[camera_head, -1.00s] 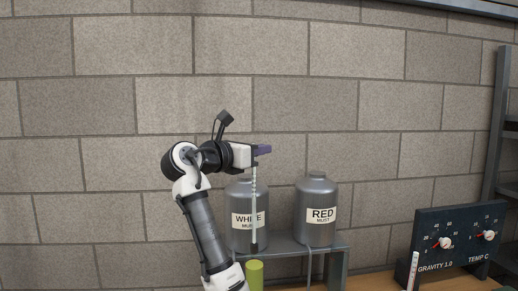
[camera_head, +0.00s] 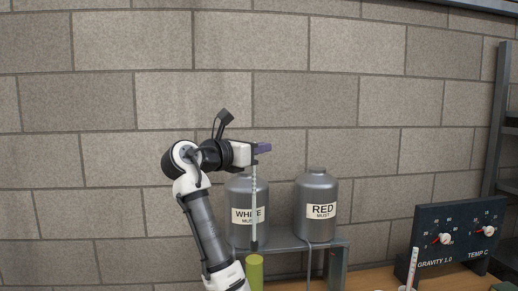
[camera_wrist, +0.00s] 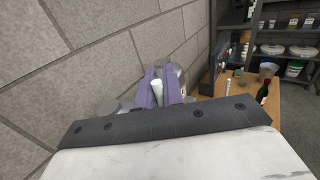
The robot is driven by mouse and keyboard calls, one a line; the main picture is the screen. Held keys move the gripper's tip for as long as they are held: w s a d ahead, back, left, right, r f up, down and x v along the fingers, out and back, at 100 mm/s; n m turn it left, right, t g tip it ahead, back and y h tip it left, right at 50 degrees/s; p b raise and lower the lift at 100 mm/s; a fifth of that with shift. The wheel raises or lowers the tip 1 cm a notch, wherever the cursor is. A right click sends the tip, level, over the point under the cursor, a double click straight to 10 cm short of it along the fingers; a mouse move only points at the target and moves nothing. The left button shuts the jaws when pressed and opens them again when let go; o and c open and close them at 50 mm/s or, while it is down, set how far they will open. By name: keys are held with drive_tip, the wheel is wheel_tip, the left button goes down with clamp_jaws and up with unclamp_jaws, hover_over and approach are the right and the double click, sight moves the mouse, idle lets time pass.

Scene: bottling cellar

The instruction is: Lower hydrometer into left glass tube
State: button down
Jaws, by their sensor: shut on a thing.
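My gripper (camera_head: 262,147) is shut on the top of the hydrometer (camera_head: 254,195), a thin pale rod with a dark lower end, hanging upright. In the wrist view my purple fingers (camera_wrist: 159,92) close around its whitish top (camera_wrist: 157,88). A yellow-green tube (camera_head: 255,272), which looks like the left glass tube, stands directly below in the head view. The hydrometer's dark tip shows just above the tube's rim; I cannot tell whether it is over the opening in depth. The tube's lower part is cut off by the frame.
Grey vessels labelled WHITE MUST (camera_head: 240,185) and RED MUST (camera_head: 317,205) stand on a metal stand (camera_head: 342,262) behind. A dark gauge panel (camera_head: 458,238) is at the right, with a thermometer-like stick (camera_head: 412,268) before it. In the wrist view a dark bottle (camera_wrist: 262,91) stands at the right.

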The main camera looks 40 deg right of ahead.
sight(253, 212)
drive_tip(key=shift+f, duration=0.15)
drive_tip(key=shift+f+b, duration=0.95)
drive_tip(key=shift+f, duration=0.45)
drive_tip(key=shift+f+b, duration=3.4)
drive_tip(key=shift+f, duration=3.05)
